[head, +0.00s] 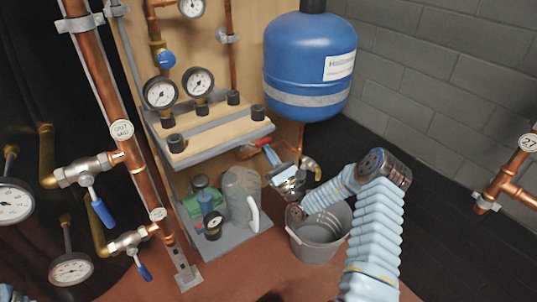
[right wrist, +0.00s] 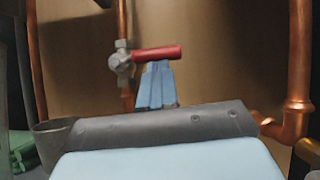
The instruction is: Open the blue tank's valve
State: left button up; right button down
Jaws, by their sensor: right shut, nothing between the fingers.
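The blue tank (head: 310,65) hangs at the upper middle of the head view. Its valve has a red lever (head: 262,142), just below the shelf and left of the tank's pipe. In the right wrist view the red lever (right wrist: 158,53) lies nearly level, pointing right from the grey valve body (right wrist: 122,66). My right gripper (head: 269,153) is shut and empty. In the wrist view its fingertips (right wrist: 157,68) are just under the lever; I cannot tell whether they touch it.
A grey bucket (head: 318,235) stands on the floor below my right wrist. A shelf (head: 215,145) with black caps is close to the gripper's left. A grey jug (head: 241,195) stands on the lower shelf. Copper pipes (right wrist: 299,65) flank the valve.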

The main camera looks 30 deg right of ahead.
aim_at(268, 139)
notch_tip(268, 139, up, 6)
jog(key=n+g+y, duration=0.2)
jog(key=n+y, duration=0.1)
jog(key=n, duration=0.2)
jog(key=n+g+y+p, duration=0.1)
jog(key=n+g+y, duration=0.1)
jog(key=n, duration=0.3)
jog(key=n+g+y, duration=0.2)
jog(key=n+y, duration=0.1)
jog(key=n, duration=0.2)
jog(key=shift+y+p, duration=0.3)
jog(key=shift+p, duration=0.05)
jog(key=a+r+n+g+b, duration=0.1)
jog(key=n, duration=0.1)
jog(key=a+r+n+g+b, duration=0.1)
jog(key=n, duration=0.1)
jog(key=a+r+n+g+b, duration=0.1)
jog(key=n, duration=0.2)
jog(key=shift+s+a+g, duration=0.1)
jog(key=shift+g, duration=0.3)
jog(key=shift+a+r+b, duration=0.15)
jog(key=shift+b, duration=0.15)
